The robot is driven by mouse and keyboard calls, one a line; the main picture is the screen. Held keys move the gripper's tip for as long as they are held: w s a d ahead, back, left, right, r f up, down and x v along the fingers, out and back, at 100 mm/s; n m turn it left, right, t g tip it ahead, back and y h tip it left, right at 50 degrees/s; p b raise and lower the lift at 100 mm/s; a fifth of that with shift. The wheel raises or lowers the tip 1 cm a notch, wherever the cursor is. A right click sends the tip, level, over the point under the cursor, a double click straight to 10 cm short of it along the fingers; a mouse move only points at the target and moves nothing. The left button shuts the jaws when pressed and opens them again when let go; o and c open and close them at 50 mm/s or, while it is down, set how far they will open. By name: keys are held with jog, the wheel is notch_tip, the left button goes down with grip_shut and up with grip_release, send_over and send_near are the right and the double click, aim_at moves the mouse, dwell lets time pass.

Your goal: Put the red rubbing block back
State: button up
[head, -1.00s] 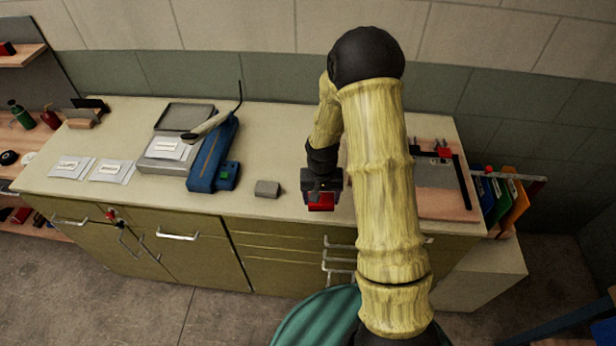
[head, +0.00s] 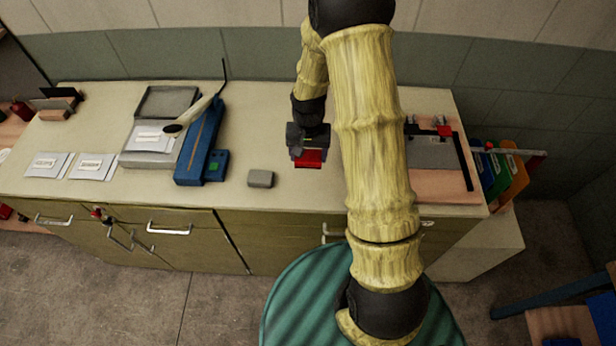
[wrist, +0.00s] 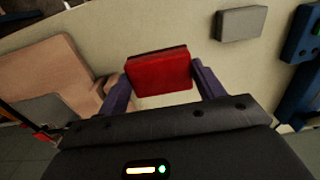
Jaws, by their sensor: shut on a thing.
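The red rubbing block (head: 309,158) is held between the fingers of my gripper (head: 307,148), above the cream counter. In the wrist view the red block (wrist: 159,72) sits between the two dark fingers of my gripper (wrist: 160,85), which touch its sides. A grey block (head: 261,178) lies on the counter to the left of my gripper; it also shows in the wrist view (wrist: 241,23). I cannot tell the exact height of the red block above the counter.
A blue device (head: 201,150) and an open grey case (head: 150,141) stand on the counter to the left, with white packets (head: 92,166) beyond. A pinkish board with a grey plate (head: 434,153) lies to the right, partly behind my arm. Counter around the grey block is clear.

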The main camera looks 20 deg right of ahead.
jog(key=shift+f+p, duration=0.8)
jog(key=shift+f, duration=2)
jog(key=shift+f+p, duration=0.7)
jog(key=shift+f, duration=1.35)
jog(key=shift+f, duration=0.1)
jog(key=shift+f, duration=0.1)
jog(key=o, duration=0.9)
jog(key=shift+o, duration=0.2)
jog(key=shift+r, duration=0.3)
